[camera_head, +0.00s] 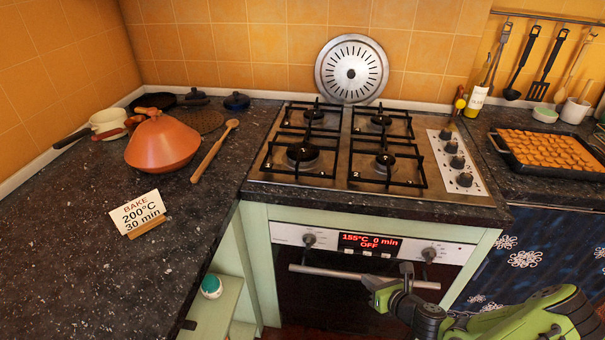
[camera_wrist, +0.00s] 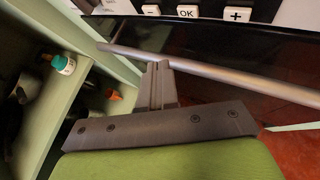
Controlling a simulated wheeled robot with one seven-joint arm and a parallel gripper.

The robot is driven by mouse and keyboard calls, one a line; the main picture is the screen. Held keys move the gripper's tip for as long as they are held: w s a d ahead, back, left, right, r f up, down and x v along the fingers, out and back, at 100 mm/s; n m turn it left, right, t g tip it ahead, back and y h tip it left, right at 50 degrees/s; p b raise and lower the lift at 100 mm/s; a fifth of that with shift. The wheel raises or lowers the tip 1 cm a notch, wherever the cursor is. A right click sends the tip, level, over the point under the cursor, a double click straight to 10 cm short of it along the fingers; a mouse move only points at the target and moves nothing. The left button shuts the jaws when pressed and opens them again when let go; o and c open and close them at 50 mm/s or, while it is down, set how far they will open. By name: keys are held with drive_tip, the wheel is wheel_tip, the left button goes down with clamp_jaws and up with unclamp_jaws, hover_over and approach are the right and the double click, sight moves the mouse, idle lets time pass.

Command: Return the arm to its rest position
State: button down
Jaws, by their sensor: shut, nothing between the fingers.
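My green arm (camera_head: 530,315) reaches in from the lower right in the head view. My gripper (camera_head: 390,275) is in front of the oven door, near the right part of the oven's handle (camera_head: 330,271). In the wrist view my gripper (camera_wrist: 160,70) has its two fingers together, with nothing between them. The fingertips are close to the metal handle bar (camera_wrist: 220,74) there; I cannot tell whether they touch it. The oven door (camera_head: 320,305) looks closed. The oven display (camera_head: 369,244) reads 155°C, 0 min, OFF.
A stove (camera_head: 350,150) is above the oven. A tray of baked pieces (camera_head: 497,145) is on the right counter. An orange tagine (camera_head: 163,147), a wooden spoon (camera_head: 212,155) and a BAKE card (camera_head: 138,212) are on the left counter. Open shelves (camera_head: 215,310) are left of the oven.

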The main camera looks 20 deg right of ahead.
drive_tip(key=a+r+n+g+y+p, duration=0.1)
drive_tip(key=a+r+n+g+p, duration=0.25)
drive_tip(key=a+r+n, duration=0.55)
drive_tip(key=a+r+n+g+y+p, duration=0.1)
drive_tip(key=a+r+n+g+p, duration=0.3)
drive_tip(key=r+n, duration=0.95)
drive_tip(key=s+a+r+n+h+p, duration=0.1)
drive_tip(key=s+a+r+n, duration=0.4)
drive_tip(key=r, duration=0.5)
drive_tip(key=s+a+r+n+h+p, duration=0.1)
drive_tip(key=s+a+r+n, duration=0.3)
drive_tip(key=s+r+n, duration=0.4)
wheel_tip(320, 180, up, 2)
drive_tip(key=shift+s+a+n+t+h+p, duration=0.2)
drive_tip(key=shift+a+n+t+h+p, duration=0.15)
drive_tip(key=shift+n+p, duration=0.7)
